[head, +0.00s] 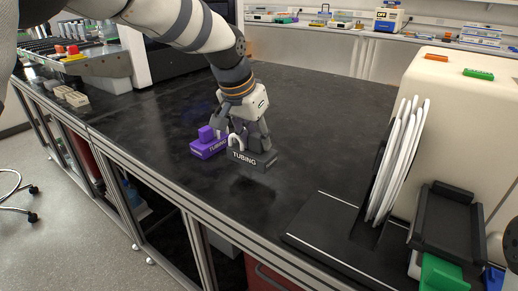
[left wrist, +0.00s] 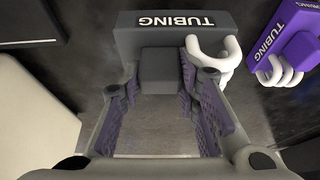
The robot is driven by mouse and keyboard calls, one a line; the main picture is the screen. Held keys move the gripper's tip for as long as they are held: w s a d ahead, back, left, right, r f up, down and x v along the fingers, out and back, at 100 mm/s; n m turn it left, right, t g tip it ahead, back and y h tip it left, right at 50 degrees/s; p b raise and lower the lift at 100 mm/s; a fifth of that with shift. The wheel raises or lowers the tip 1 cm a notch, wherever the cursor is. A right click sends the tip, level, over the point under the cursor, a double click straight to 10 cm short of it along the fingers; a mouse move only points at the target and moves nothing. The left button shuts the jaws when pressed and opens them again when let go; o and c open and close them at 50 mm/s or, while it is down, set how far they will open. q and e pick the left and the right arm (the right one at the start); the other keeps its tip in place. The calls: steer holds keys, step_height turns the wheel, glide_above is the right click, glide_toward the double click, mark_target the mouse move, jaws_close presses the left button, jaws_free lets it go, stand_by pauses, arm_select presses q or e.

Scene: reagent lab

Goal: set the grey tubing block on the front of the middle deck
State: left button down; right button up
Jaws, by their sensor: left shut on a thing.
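The grey tubing block (head: 252,160), with a white "TUBING" label and a white tube loop, is held by my left gripper (head: 252,140). A shadow on the bench below suggests it is raised a little above the surface. In the left wrist view the fingers (left wrist: 158,105) are shut on the block's raised grip, and the block's body (left wrist: 150,38) extends beyond them. A low black deck (head: 335,228) with white edge lines lies at the lower right, apart from the block. I cannot tell whether it is the middle deck. My right gripper is not in view.
A purple tubing block (head: 208,148) stands just left of the grey one. A cream machine (head: 460,110) with upright white plates (head: 398,160) and a black tray (head: 447,225) stands at the right. Black bench top (head: 300,190) is clear between the grey block and the deck.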

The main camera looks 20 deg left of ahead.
mark_target(258, 150)
arm_select(q)
steer(key=shift+w+f, duration=0.7)
steer(key=shift+f, duration=1.35)
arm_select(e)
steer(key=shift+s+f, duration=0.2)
arm_select(q)
steer(key=shift+f, duration=0.1)
steer(key=c, duration=1.2)
jaws_free()
steer(key=p+v, duration=0.1)
steer(key=v, duration=1.1)
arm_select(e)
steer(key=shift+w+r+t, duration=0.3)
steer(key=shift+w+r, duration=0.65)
